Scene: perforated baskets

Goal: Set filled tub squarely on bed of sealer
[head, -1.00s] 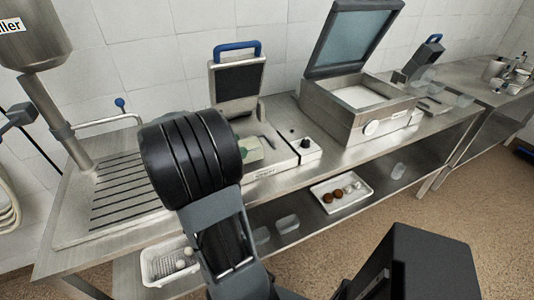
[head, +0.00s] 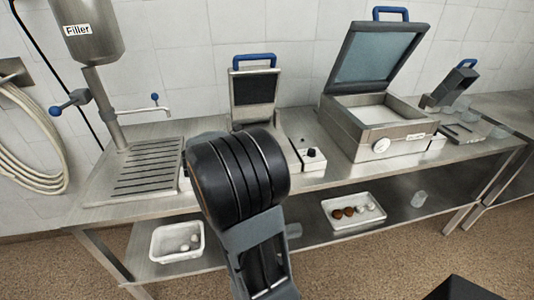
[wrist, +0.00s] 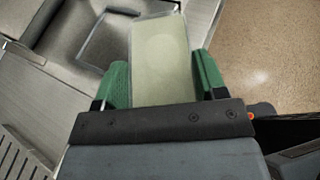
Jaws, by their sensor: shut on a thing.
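My gripper (wrist: 162,78) shows in the wrist view, with its green-padded fingers on both sides of a pale green filled tub (wrist: 160,45). It is shut on the tub. The tub sits at a slight angle in the picture. In the head view my arm hides the gripper and the tub. The sealer (head: 254,92) stands on the counter behind my arm, its blue-handled lid raised. Its bed is mostly hidden by my arm in the head view. A grey rectangular frame (wrist: 100,40) shows left of the tub in the wrist view; I cannot tell whether it is the bed.
The filler (head: 88,45) and its slatted drain (head: 148,168) are at left. A larger open-lidded machine (head: 375,140) and a small knobbed box (head: 313,158) stand right of the sealer. The lower shelf holds a white basket (head: 160,243) and a tray (head: 340,222).

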